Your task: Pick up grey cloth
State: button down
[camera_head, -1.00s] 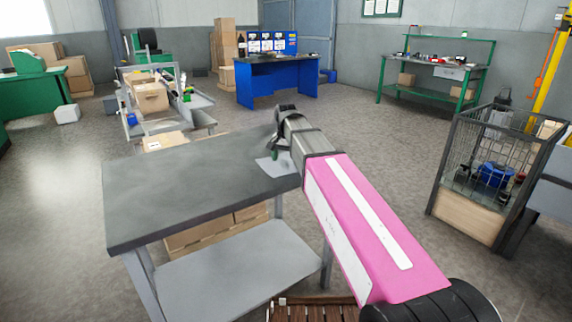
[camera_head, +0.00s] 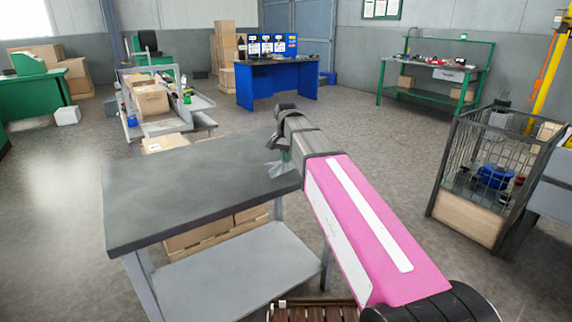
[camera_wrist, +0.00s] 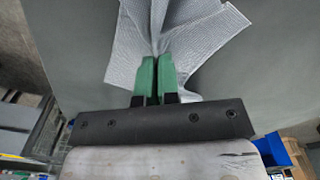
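The grey cloth (camera_wrist: 205,38) shows large in the wrist view, bunched into folds that meet at my green fingertips. My gripper (camera_wrist: 157,72) has its two fingers close together, with the gathered cloth pinched between them. In the head view, the cloth (camera_head: 279,169) is a small light patch at the right end of the grey table (camera_head: 190,185). My gripper (camera_head: 285,155) is right over it there, partly hidden by my arm. I cannot tell whether the cloth still touches the tabletop.
The rest of the tabletop is bare. A wire-sided cart (camera_head: 465,215) with a blue item stands to the right. A blue table (camera_head: 277,77) and a green workbench (camera_head: 436,85) stand at the back. Cardboard boxes (camera_head: 215,235) sit under the table.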

notch_tip(320, 180, up, 11)
dwell(0.3)
jog(key=shift+f, duration=0.1)
